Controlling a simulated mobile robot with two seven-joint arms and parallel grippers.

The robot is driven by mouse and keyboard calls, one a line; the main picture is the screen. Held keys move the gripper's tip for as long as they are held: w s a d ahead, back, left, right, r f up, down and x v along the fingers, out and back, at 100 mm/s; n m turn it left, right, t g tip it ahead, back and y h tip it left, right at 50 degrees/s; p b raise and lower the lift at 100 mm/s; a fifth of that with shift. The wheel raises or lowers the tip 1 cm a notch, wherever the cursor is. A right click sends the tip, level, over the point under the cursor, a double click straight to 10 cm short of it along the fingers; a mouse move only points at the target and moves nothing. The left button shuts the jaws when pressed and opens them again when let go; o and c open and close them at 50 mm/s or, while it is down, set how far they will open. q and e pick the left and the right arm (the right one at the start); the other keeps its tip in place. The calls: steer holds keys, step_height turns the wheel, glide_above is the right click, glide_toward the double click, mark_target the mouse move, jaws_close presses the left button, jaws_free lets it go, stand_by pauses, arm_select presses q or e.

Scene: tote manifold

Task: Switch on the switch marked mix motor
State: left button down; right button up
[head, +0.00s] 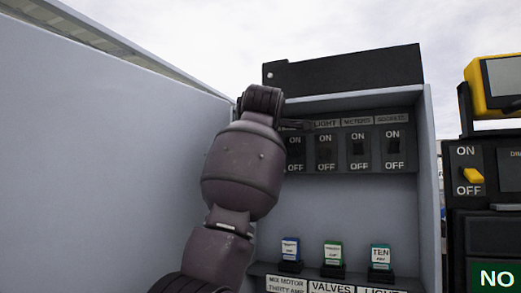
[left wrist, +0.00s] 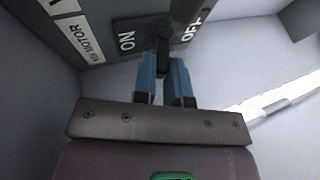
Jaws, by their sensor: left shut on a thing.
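The mix motor switch shows in the left wrist view as a dark lever (left wrist: 163,48) between the words ON and OFF, under a label (left wrist: 82,40) that reads partly "MOTOR". My left gripper (left wrist: 166,78) has its blue fingers shut around this lever. Whether the lever leans to ON or OFF is unclear. In the head view my left arm reaches up to the dark switch panel (head: 374,165) and hides the mix motor switch and most of the gripper. My right gripper is not in view.
Neighbouring switches for light (head: 325,148), meters (head: 358,146) and sockets (head: 391,144) stand to the right. Blue (head: 290,249), green (head: 333,254) and teal (head: 380,257) fuses sit below. The pale cabinet door (head: 95,150) is at the left. A yellow switch (head: 473,176) is farther right.

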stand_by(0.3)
arm_select(q)
steer(key=c, duration=1.2)
jaws_free()
steer(key=shift+o, duration=0.2)
steer(key=b+v, duration=0.3)
steer(key=v, duration=0.7)
steer(key=shift+s+r, duration=0.3)
steer(key=shift+r, duration=0.05)
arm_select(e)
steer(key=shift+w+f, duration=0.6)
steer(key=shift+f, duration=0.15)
arm_select(q)
steer(key=shift+d+f, duration=0.1)
steer(key=shift+d, duration=0.1)
